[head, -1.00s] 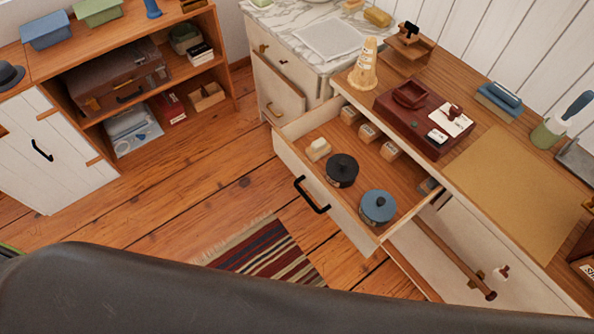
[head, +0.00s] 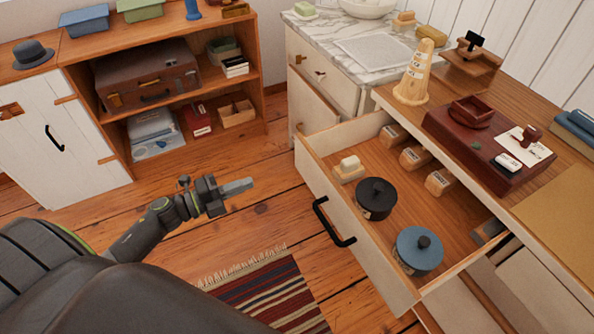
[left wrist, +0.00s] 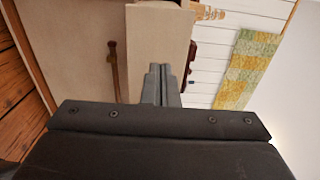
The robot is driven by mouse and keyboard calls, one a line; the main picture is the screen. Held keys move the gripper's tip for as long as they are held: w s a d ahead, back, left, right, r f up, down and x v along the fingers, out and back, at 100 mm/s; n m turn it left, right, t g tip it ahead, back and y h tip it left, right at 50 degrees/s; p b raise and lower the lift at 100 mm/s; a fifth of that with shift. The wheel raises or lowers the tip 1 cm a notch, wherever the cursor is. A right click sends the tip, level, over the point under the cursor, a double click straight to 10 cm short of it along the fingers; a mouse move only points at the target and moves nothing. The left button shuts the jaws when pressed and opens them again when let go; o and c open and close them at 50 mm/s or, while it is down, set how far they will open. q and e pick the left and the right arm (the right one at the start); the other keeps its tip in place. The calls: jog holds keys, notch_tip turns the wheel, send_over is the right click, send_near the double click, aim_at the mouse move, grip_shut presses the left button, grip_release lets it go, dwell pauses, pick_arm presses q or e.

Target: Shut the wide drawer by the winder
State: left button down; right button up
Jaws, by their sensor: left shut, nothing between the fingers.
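The wide drawer (head: 365,252) stands pulled far out from the wooden-topped desk (head: 392,95), with its black bar handle (head: 332,223) on the front. A black lidded tin (head: 376,198), a blue lidded tin (head: 419,250), a pale block (head: 349,168) and several small wooden boxes lie inside. I cannot tell which thing is the winder. My left gripper (head: 240,187) is shut and empty, left of the drawer front and apart from the handle. Its shut fingers (left wrist: 162,84) also show in the left wrist view, before a cream panel (left wrist: 158,45). My right gripper is out of view.
A dark red box (head: 475,152) and a wooden cone (head: 416,72) stand on the desk. A marble-topped cabinet (head: 310,75) stands behind the drawer. A striped rug (head: 262,293) lies below the handle. Open plank floor (head: 265,220) separates the low shelf (head: 195,83) and drawer.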

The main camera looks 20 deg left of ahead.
aim_at(303, 161)
pick_arm(q)
jog(key=p+x, duration=0.1)
jog(key=x, duration=1.2)
jog(key=shift+r+p, duration=0.1)
jog(key=shift+p, duration=0.25)
jog(key=shift+w+d, duration=0.15)
jog(key=shift+w, duration=0.1)
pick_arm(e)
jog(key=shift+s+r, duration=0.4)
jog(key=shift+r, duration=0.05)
pick_arm(q)
jog(key=shift+w+d, duration=0.1)
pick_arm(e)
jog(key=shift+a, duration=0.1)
